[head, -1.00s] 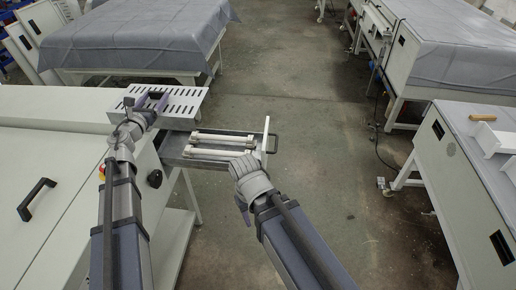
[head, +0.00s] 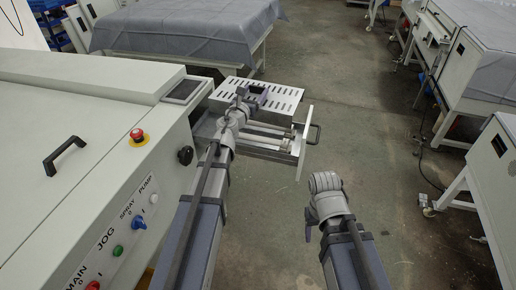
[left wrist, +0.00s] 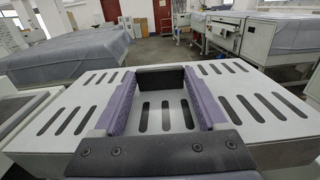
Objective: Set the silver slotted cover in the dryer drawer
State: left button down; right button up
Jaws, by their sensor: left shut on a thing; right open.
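The silver slotted cover (head: 285,98) is held level above the dryer drawer in the head view. It fills the lower part of the left wrist view (left wrist: 258,112). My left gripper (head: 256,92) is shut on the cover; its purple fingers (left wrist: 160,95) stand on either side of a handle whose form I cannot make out. The dryer drawer (head: 297,151) is pulled out of the machine, with pale rollers inside; the cover and my left arm hide its back part. My right gripper (head: 324,208) is to the right and nearer than the drawer, with its fingers hardly visible.
The white machine (head: 85,90) with knobs and a black handle (head: 64,156) fills the left side. A cloth-covered table (head: 185,28) stands behind. More white machines (head: 501,150) stand at right. The floor between is clear.

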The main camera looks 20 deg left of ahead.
pick_arm(q)
jog(key=shift+n+y, duration=0.4)
jog(key=shift+y, duration=0.2)
notch_tip(320, 180, down, 4)
jog(key=b, duration=0.2)
jog(key=shift+f+b, duration=0.2)
jog(key=shift+b, duration=0.15)
pick_arm(e)
notch_tip(320, 180, down, 4)
jog(key=shift+f, duration=0.15)
pick_arm(q)
notch_tip(320, 180, down, 10)
jog(key=b, duration=1)
pick_arm(e)
notch_tip(320, 180, down, 10)
pick_arm(q)
jog(key=shift+f+b, duration=0.3)
grip_release()
pick_arm(e)
jog(key=shift+f, duration=0.3)
pick_arm(q)
jog(key=shift+r, duration=0.15)
pick_arm(e)
jog(key=shift+r, duration=0.1)
